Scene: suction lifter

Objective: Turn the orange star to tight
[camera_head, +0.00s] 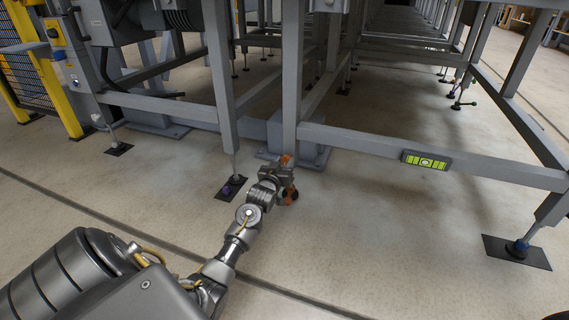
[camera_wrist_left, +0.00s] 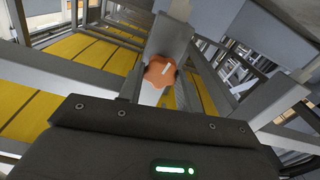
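The orange star (camera_wrist_left: 160,72) is a lobed knob with a pale mark on its face. It shows near the middle of the left wrist view, in front of a light grey upright and beyond the dark body of my left gripper. In the head view my left gripper (camera_head: 288,180) is low, near the foot of a grey frame post. Orange parts show at its end, but I cannot tell there which belong to the star. Its finger opening and any contact with the star are not clear. My right gripper is not in view.
Grey frame posts (camera_head: 291,75) and a crossbar (camera_head: 370,143) stand close around my left gripper. A yellow-green level (camera_head: 426,160) sits on the crossbar. A dark foot plate (camera_head: 231,188) is left of the gripper. Open concrete floor (camera_head: 400,240) lies in front.

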